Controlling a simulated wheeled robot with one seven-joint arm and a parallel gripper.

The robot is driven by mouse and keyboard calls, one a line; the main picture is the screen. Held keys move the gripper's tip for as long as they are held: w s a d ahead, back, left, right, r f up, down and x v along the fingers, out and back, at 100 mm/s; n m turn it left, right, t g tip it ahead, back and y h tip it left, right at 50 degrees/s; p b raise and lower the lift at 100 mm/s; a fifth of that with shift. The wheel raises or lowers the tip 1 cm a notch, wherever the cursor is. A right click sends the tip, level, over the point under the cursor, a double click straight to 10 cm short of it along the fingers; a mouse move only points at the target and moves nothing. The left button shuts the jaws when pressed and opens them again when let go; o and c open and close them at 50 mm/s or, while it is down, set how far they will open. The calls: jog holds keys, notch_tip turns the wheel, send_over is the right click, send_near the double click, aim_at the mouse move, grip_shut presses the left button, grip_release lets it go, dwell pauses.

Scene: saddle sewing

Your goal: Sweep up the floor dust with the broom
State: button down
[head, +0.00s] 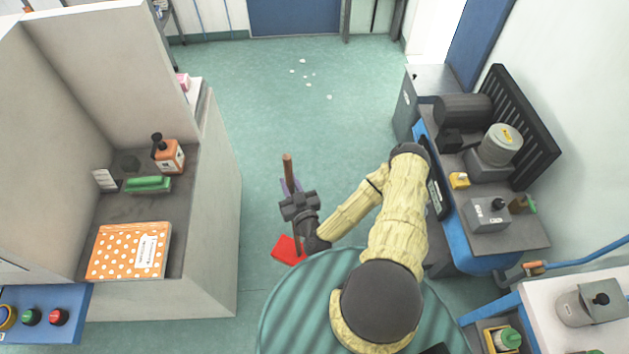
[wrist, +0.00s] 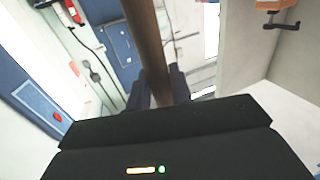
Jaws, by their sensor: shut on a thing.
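My gripper (head: 299,200) is shut on the brown broom handle (head: 288,168) in the middle of the head view. The handle (wrist: 150,45) also passes between the dark fingertips (wrist: 160,90) in the wrist view. Its upper end sticks up beyond the jaws, and a lower part shows below them. A flat red piece (head: 287,249) lies low beside the handle's lower end; I cannot tell whether it is joined to the broom. White dust specks (head: 307,75) lie scattered on the green floor at the far end, well away from my gripper.
A pale cabinet (head: 215,220) with shelves stands at the left. A workbench (head: 520,225) with machines lines the right wall. The green floor (head: 270,125) between them is open up to the dust. A blue door (head: 295,15) is at the back.

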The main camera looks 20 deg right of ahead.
jog(key=w+d+f+m+h+b, duration=0.1)
jog(key=w+d+f+b, duration=0.3)
jog(key=f+b, duration=0.4)
jog(key=w+d+f+m+g+h+b, duration=0.1)
jog(key=f+b, duration=0.6)
jog(key=b, duration=1.5)
jog(key=w+d+f+m+h+b, duration=0.2)
jog(key=w+d+f+h+b, duration=0.2)
jog(key=b, duration=1.1)
jog(key=w+d+f, duration=0.3)
jog(key=w+f, duration=0.1)
jog(key=shift+d+f+h, duration=0.35)
jog(key=shift+d+h, duration=0.05)
jog(key=shift+r+m, duration=0.1)
jog(key=shift+m, duration=0.2)
